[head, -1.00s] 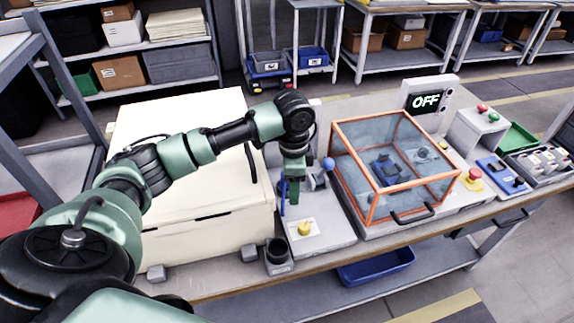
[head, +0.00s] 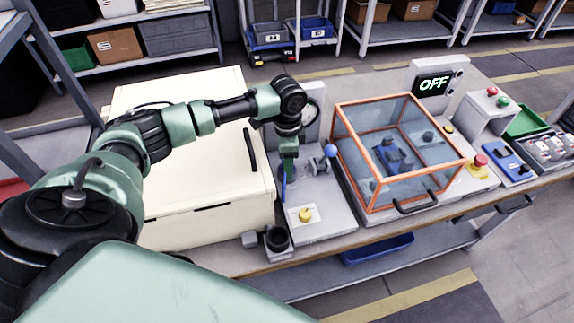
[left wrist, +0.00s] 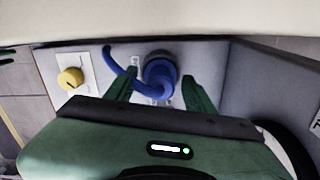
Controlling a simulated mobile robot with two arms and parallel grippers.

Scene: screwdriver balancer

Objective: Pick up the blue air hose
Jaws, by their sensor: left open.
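The blue air hose (left wrist: 125,68) shows in the left wrist view as a curved tube beside a round blue coil or fitting on a grey panel. In the head view a thin strip of the hose (head: 283,188) shows beside my gripper. My left gripper (left wrist: 160,88) points at the hose with its green fingers spread, one on each side of the blue part. I cannot tell whether either finger touches it. In the head view the left gripper (head: 288,172) hangs above the grey station and hides most of the hose. My right gripper is not in view.
The grey station has a yellow knob (head: 305,214) and a blue-balled lever (head: 330,151) close by. A cream box (head: 200,190) stands left, a black cup (head: 277,239) in front. An orange-framed clear enclosure (head: 390,150) stands right, below an OFF display (head: 433,85).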

